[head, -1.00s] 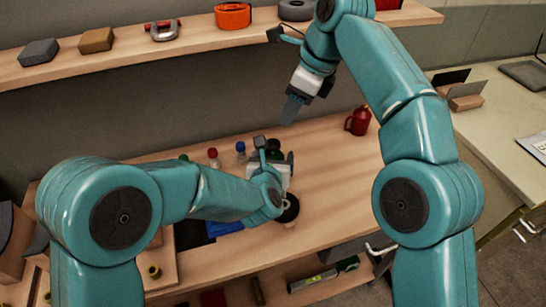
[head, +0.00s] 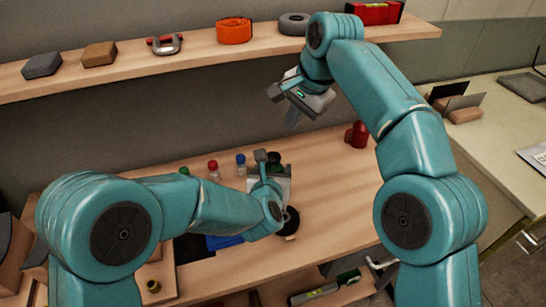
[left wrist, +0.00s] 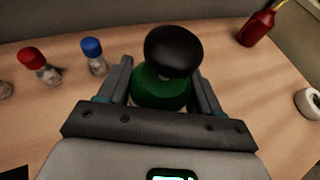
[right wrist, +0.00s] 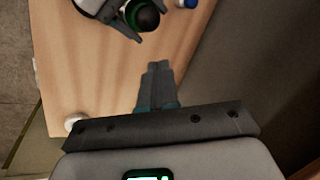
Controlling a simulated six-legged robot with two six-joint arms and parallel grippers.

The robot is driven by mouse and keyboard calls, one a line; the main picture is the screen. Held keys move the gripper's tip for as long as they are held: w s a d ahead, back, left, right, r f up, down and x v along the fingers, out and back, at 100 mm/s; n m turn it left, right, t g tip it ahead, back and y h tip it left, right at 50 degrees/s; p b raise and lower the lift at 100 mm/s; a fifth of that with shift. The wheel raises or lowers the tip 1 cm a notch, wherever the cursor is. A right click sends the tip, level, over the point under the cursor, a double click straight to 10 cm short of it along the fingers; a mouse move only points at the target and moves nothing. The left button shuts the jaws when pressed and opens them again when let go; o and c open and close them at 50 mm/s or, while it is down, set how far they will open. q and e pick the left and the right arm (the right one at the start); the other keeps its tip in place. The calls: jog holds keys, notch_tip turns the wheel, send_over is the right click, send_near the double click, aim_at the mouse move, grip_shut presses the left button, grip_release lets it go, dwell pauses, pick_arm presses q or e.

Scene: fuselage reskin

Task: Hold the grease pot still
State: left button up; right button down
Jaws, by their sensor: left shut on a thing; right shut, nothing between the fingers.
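The grease pot is a green jar (left wrist: 160,88) with a rounded black top, upright between the fingers of my left gripper (left wrist: 162,90) in the left wrist view. The fingers are shut on it from both sides, over the wooden bench. The pot also shows in the right wrist view (right wrist: 142,15), at the top. My right gripper (head: 291,124) is shut and empty, raised above the bench behind the pot; its closed fingers show in the right wrist view (right wrist: 158,72).
A red-capped bottle (head: 213,171) and a blue-capped bottle (head: 241,165) stand left of the pot. A red can (head: 356,134) stands at the back right. A white roll (left wrist: 308,104) lies on the bench.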

aim_at(271, 152)
jog(key=s+a+r+n+t+h, duration=0.15)
jog(key=a+n, duration=0.25)
jog(key=n, duration=0.8)
jog(key=shift+s+a+f, duration=0.1)
jog(key=shift+f, duration=1.6)
jog(key=shift+a+f, duration=0.1)
jog(key=shift+f, duration=1.6)
jog(key=shift+f, duration=0.2)
